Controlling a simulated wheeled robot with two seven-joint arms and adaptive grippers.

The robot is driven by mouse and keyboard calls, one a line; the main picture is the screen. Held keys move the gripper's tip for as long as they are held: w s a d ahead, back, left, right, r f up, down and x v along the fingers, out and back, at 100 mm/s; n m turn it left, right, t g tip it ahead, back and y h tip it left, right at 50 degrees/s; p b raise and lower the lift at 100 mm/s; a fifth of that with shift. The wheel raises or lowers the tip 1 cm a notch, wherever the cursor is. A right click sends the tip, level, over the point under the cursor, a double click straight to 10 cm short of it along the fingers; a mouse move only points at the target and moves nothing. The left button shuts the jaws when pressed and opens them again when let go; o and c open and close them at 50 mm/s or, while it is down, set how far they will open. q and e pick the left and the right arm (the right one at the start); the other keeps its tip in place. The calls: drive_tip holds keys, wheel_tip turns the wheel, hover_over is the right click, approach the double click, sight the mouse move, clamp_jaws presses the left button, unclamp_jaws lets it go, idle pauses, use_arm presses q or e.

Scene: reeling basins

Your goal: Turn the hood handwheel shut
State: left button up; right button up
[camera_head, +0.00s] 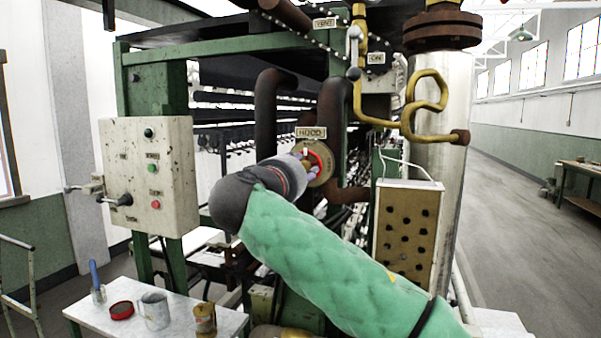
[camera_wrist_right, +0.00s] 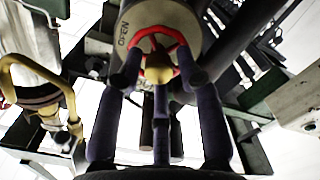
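The hood handwheel is a small red wheel (camera_head: 320,160) under the HOOD label (camera_head: 311,132). In the right wrist view the red rim (camera_wrist_right: 154,33) has a yellow hub and sits before a round plate (camera_wrist_right: 172,16) marked OPEN. My right gripper (camera_head: 306,158) is at the wheel, hiding part of it in the head view. In the right wrist view, the spread dark fingers of my right gripper (camera_wrist_right: 163,72) reach the rim from both sides and below. Whether they press on it I cannot tell. My left gripper is not in view.
A control box (camera_head: 150,175) with buttons stands left of the wheel. Dark pipes (camera_head: 268,110), a yellow pipe (camera_head: 425,135) and a perforated panel (camera_head: 407,225) are close by. A low table (camera_head: 165,322) with a mug (camera_head: 154,310) is at lower left. The right aisle is open.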

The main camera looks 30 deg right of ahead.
drive_tip(key=shift+s+a, duration=0.1)
drive_tip(key=b+v, duration=0.1)
drive_tip(key=v, duration=0.5)
drive_tip(key=shift+s+a, duration=0.25)
drive_tip(key=shift+s, duration=0.05)
idle(0.4)
